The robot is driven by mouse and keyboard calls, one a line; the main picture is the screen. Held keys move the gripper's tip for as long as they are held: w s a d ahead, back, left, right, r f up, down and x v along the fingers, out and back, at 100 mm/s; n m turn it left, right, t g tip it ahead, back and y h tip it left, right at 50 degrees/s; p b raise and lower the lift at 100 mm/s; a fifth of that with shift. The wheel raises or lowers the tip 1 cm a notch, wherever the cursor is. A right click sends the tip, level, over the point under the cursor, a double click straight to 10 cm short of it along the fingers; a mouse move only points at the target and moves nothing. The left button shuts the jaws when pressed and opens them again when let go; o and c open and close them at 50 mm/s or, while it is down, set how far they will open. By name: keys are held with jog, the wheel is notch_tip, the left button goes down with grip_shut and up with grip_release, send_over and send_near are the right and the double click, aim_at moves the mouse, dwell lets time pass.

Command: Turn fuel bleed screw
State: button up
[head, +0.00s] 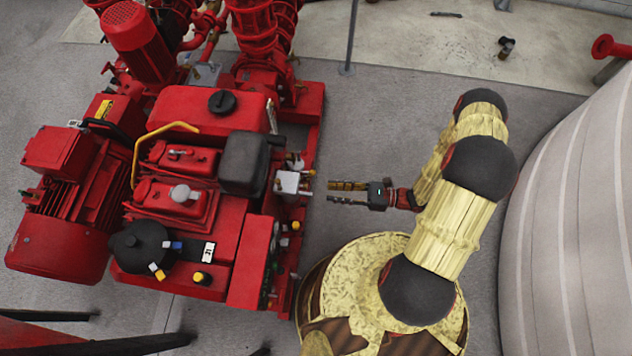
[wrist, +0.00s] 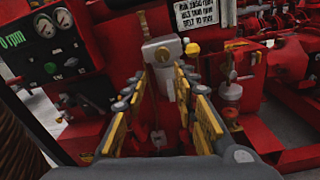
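The red pump engine (head: 205,110) fills the left of the head view. A pale grey block (head: 290,182) sticks out of its right side; it also shows ahead in the wrist view (wrist: 163,52). A small yellow knob (wrist: 192,48) sits at the block's right in the wrist view. I cannot tell for sure which small part is the fuel bleed screw. My gripper (head: 332,192) points left at the block, a short gap away from it. In the wrist view my gripper (wrist: 160,78) is open and empty, its yellow-padded fingers apart below and in front of the block.
A gauge panel (wrist: 55,60) stands left of the fingers in the wrist view. A clear bowl (wrist: 230,92) hangs to the right, near the right finger. A large pale tank (head: 575,220) stands behind my arm. Grey floor (head: 375,110) is clear beyond the gripper.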

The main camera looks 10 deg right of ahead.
aim_at(305, 186)
jog(key=b+x, duration=0.2)
jog(key=x, duration=0.5)
jog(key=shift+w+a+r, duration=0.3)
jog(key=shift+w+r, duration=0.15)
jog(key=shift+r, duration=0.1)
jog(key=shift+c, duration=0.3)
grip_shut()
